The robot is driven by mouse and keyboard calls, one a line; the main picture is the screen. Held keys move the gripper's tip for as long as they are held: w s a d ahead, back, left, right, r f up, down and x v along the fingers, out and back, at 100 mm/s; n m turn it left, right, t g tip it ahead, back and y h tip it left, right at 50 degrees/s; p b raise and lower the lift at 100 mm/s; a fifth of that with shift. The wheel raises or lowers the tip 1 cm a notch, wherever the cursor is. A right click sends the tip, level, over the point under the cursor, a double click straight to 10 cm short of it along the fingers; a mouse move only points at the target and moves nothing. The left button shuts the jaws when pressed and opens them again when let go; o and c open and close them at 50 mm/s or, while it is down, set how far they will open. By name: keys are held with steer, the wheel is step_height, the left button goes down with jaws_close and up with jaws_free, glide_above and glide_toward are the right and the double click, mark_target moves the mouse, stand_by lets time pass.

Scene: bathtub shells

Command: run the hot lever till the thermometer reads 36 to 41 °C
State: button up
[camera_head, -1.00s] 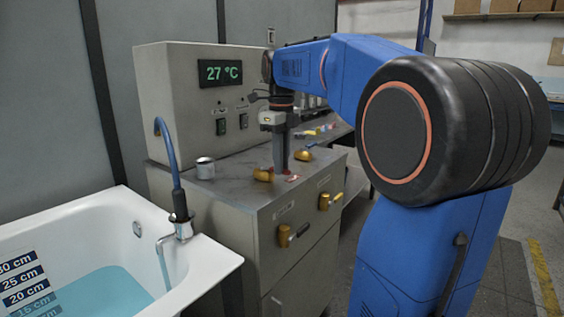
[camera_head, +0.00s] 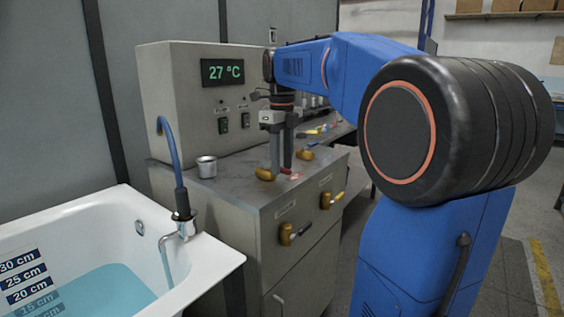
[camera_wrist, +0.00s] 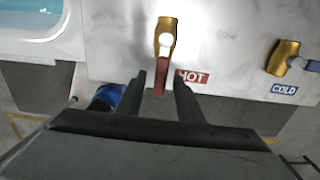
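The hot lever (camera_wrist: 162,72) has a brass body and a red handle beside a red HOT label in the wrist view. It also shows on the cabinet top in the head view (camera_head: 264,174). My gripper (camera_wrist: 160,80) is open, its two fingers on either side of the red handle with gaps visible. In the head view my gripper (camera_head: 281,167) points down at the lever. The thermometer display (camera_head: 223,72) reads 27 °C. The bathtub (camera_head: 205,262) holds blue water, and a thin stream seems to fall from its spout (camera_head: 172,238).
The cold lever (camera_wrist: 284,57), brass with a blue handle, stands right of the hot one. A metal cup (camera_head: 207,167) sits on the cabinet top.

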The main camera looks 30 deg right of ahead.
mark_target(282, 168)
step_height(282, 168, up, 17)
steer(key=shift+r, duration=0.2)
stand_by(0.6)
stand_by(6.5)
